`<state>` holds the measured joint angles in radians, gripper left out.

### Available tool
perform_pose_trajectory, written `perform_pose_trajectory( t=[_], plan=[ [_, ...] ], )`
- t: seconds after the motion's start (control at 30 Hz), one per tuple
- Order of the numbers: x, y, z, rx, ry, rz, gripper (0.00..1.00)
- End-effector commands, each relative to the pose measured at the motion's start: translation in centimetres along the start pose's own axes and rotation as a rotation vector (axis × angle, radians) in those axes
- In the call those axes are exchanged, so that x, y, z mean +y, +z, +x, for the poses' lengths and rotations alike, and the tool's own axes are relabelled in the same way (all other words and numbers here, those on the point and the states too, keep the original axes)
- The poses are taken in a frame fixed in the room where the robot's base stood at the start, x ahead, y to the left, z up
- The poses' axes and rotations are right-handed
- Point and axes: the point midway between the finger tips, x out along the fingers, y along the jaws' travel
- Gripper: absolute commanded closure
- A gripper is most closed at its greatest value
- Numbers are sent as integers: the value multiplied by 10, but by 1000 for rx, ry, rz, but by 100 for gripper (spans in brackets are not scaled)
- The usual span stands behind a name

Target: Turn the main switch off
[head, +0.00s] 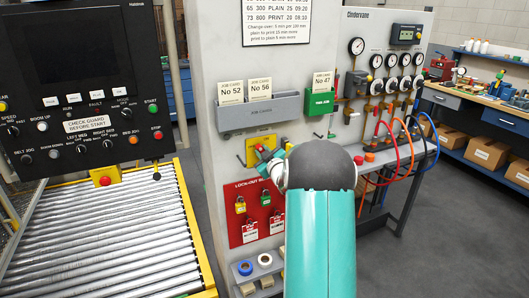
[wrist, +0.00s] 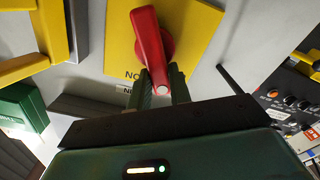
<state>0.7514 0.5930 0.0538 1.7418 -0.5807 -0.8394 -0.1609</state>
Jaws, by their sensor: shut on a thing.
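The main switch is a red rotary handle (wrist: 151,45) on a yellow plate (wrist: 196,45), seen close up in the wrist view. The plate also shows in the head view (head: 254,151), low on the grey panel below the job card rack. My gripper (wrist: 163,88) is shut on the red handle's end, with one dark green finger on each side of it. In the wrist view the handle runs from its hub toward the fingers. Lettering on the plate is partly hidden by the fingers. In the head view my teal arm covers part of the area right of the switch.
A red lock-out board (head: 237,215) with padlocks and tags hangs just below the switch. The grey job card rack (head: 258,112) is just above. A control console (head: 85,80) and roller conveyor (head: 110,235) stand left. Gauges and coloured hoses (head: 405,140) are right.

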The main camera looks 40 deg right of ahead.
Motion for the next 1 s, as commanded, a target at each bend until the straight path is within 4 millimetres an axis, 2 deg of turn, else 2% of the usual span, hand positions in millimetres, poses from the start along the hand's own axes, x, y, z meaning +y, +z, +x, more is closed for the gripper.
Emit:
perform_pose_trajectory(
  t=[0.7, 1.0],
  plan=[
    [-17, 5, 1, 2, 0, -678, 100],
    [-21, 9, 1, 2, 0, -906, 100]
  ],
)
